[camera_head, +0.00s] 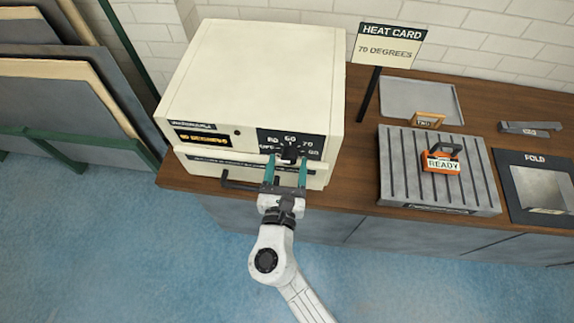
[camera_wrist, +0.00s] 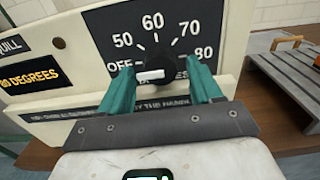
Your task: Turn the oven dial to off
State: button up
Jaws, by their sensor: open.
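The cream oven (camera_head: 250,75) stands on the wooden counter. Its black dial (camera_head: 289,153) sits on a black panel (camera_head: 312,141) marked OFF, 50, 60, 70 and 80. In the wrist view the dial (camera_wrist: 156,58) shows a white mark near its lower edge; I cannot tell for sure which marking it points to. My gripper (camera_head: 287,168) is open, its teal fingers at the left and right of the dial. The wrist view shows the gripper (camera_wrist: 159,72) with gaps beside the dial; contact is unclear. A yellow display (camera_wrist: 28,76) reads what looks like 80 DEGREES.
A dark handle bar (camera_head: 240,186) sticks out low on the oven front, left of my gripper. A heat card sign (camera_head: 390,45) reading 70 DEGREES stands right of the oven. A ridged grey block (camera_head: 400,190) with an orange READY piece (camera_head: 441,165) lies further right.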

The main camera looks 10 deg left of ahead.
jog(key=s+b, duration=0.2)
jog(key=s, duration=0.8)
jog(key=shift+s+a, duration=0.2)
jog(key=shift+s, duration=0.2)
jog(key=d+f+m+g+h, duration=0.2)
jog(key=d+m+g+h, duration=0.2)
jog(key=d+m, duration=0.65)
jog(key=d+f+m+g+h, duration=0.35)
jog(key=d+m, duration=0.45)
jog(key=d, duration=0.5)
jog(key=s+d+f+m+g+y, duration=0.2)
jog(key=s+d+f+m+g, duration=0.2)
jog(key=s+d+m+g, duration=0.35)
jog(key=s+f+m+g+y+b, duration=0.1)
jog(key=s+m+g+y, duration=0.1)
jog(key=s+m+y, duration=0.4)
jog(key=m, duration=0.4)
jog(key=shift+s+m, duration=0.3)
jog(key=shift+s, duration=0.05)
